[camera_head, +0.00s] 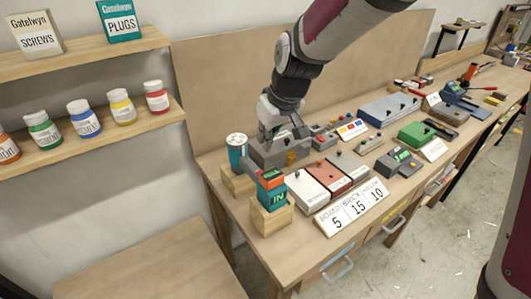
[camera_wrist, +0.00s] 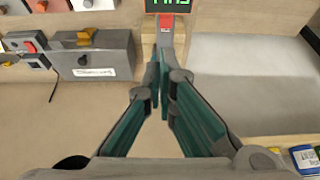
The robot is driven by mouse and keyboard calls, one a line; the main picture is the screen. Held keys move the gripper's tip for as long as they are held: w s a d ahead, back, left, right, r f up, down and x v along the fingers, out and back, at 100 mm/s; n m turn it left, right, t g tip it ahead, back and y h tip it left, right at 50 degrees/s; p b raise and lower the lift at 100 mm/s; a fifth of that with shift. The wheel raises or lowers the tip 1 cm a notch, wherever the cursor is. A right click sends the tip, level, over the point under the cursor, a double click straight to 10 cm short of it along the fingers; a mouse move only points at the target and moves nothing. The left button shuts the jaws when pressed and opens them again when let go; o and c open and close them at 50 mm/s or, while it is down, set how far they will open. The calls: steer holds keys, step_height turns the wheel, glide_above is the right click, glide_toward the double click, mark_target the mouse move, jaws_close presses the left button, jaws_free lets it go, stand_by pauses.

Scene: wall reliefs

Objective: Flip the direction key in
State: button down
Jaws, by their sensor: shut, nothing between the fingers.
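A small teal block reading "IN" with a red top (camera_head: 270,188) stands on a wooden block (camera_head: 270,216) at the table's near left corner. I cannot tell for sure whether it is the direction key. My gripper (camera_head: 268,135) is over the grey box at the back left of the table; its fingertips are hard to make out in the head view. In the wrist view my gripper (camera_wrist: 160,72) is shut and empty, its fingertips together. Just beyond them is a grey upright piece (camera_wrist: 166,40) with a red part above it and a dark display with green characters (camera_wrist: 168,5). Contact is unclear.
A grey box with a knob and label (camera_wrist: 95,58) is left of the fingers in the wrist view. A teal cylinder (camera_head: 237,150), white and red boxes (camera_head: 303,188) and a number card (camera_head: 350,206) crowd the table. Shelves with jars (camera_head: 84,118) are at left.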

steer(key=v, duration=0.5)
steer(key=shift+w+a+r, duration=0.25)
steer(key=shift+w+r, duration=0.05)
steer(key=shift+w, duration=0.05)
steer(key=s+d+r+m+t+h, duration=0.1)
steer(key=s+d+r+m, duration=0.15)
steer(key=s+d, duration=0.25)
steer(key=s+d+r+m, duration=0.1)
steer(key=s+d+r, duration=0.3)
steer(key=s+d, duration=0.15)
steer(key=s+d+m, duration=0.1)
steer(key=s+d, duration=0.2)
steer(key=s, duration=0.4)
steer(key=s+d+m+t+h, duration=0.1)
steer(key=s+d+m, duration=0.1)
steer(key=s+d, duration=0.2)
steer(key=s, duration=0.3)
steer(key=shift+d+f+h, duration=0.25)
steer(key=shift+d+h, duration=0.05)
steer(key=shift+d, duration=0.05)
